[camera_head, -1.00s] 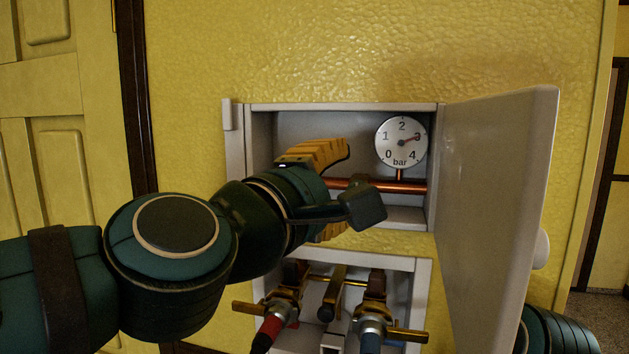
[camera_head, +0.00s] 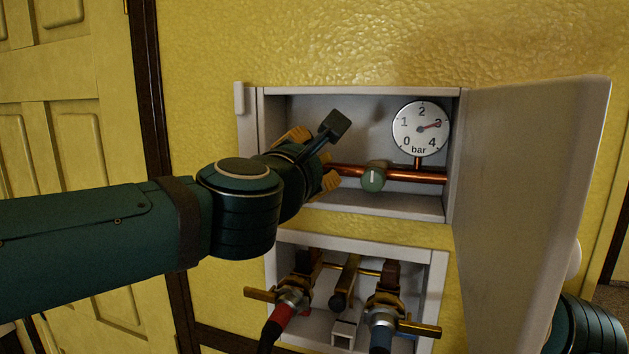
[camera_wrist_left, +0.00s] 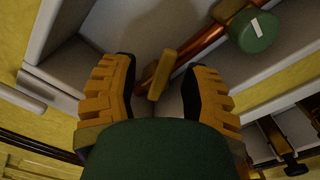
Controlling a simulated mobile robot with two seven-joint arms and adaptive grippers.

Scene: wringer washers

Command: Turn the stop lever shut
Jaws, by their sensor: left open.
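The stop lever, a short brass-coloured bar (camera_wrist_left: 160,75), shows in the left wrist view by the copper pipe (camera_wrist_left: 205,42). It lies between the two yellow fingers of my left gripper (camera_wrist_left: 158,72), with a gap on each side. In the head view my left gripper (camera_head: 316,160) reaches into the left part of the upper wall box (camera_head: 350,208). Its hand and wrist hide the lever there. The gripper is open and holds nothing. My right gripper is out of view.
A green knob with a white mark (camera_head: 373,178) sits on the pipe, right of my gripper. A pressure gauge (camera_head: 420,129) reads about 3 bar. The box door (camera_head: 530,190) stands open at right. Below, a second box (camera_head: 435,285) holds brass taps and hoses.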

